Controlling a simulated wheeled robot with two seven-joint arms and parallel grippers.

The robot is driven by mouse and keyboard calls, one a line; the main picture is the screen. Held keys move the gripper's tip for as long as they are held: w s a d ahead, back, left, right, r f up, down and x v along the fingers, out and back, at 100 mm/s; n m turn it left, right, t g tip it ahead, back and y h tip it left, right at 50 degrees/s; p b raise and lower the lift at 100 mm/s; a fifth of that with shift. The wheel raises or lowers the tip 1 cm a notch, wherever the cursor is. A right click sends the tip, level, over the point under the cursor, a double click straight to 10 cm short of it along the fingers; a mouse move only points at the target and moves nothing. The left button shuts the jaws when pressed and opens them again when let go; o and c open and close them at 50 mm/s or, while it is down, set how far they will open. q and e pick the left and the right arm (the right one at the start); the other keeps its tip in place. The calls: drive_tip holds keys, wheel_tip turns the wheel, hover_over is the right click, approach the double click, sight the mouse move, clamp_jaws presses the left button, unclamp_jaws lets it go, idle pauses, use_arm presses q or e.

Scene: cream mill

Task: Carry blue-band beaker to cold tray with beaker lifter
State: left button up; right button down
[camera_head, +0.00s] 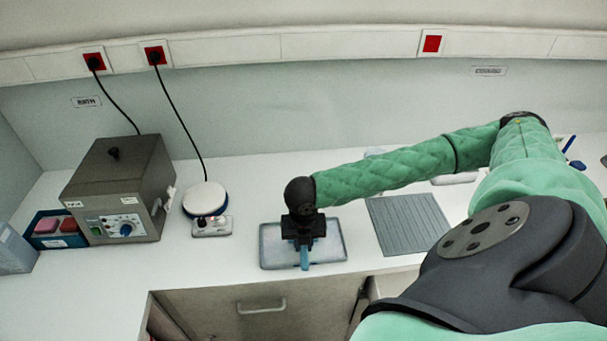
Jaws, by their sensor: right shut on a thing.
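My right gripper (304,243) points down over a shallow grey tray (333,257) near the counter's front edge. It is shut on a blue tool (304,259), which looks like the handle of the beaker lifter. The gripper hides most of this tool, and I cannot tell whether it touches the tray. No blue-band beaker can be made out. A pale tray-like thing (455,179) lies behind my right arm, partly hidden; I cannot tell whether it is the cold tray. My left gripper is not in view.
A grey ribbed mat (408,224) lies right of the grey tray. A grey bath box (119,190), a round white-topped device (204,198) and a blue bin (54,230) stand at left. A wall label (488,71) seems to read "COOLING". My right arm covers the right side.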

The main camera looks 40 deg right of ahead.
drive_tip(key=shift+f, duration=0.8)
idle(0.9)
drive_tip(key=shift+p, duration=0.7)
drive_tip(key=s+a, duration=0.4)
drive_tip(key=s, duration=0.1)
drive_tip(key=shift+s+a, duration=0.15)
drive_tip(key=shift+s, duration=0.25)
idle(4.6)
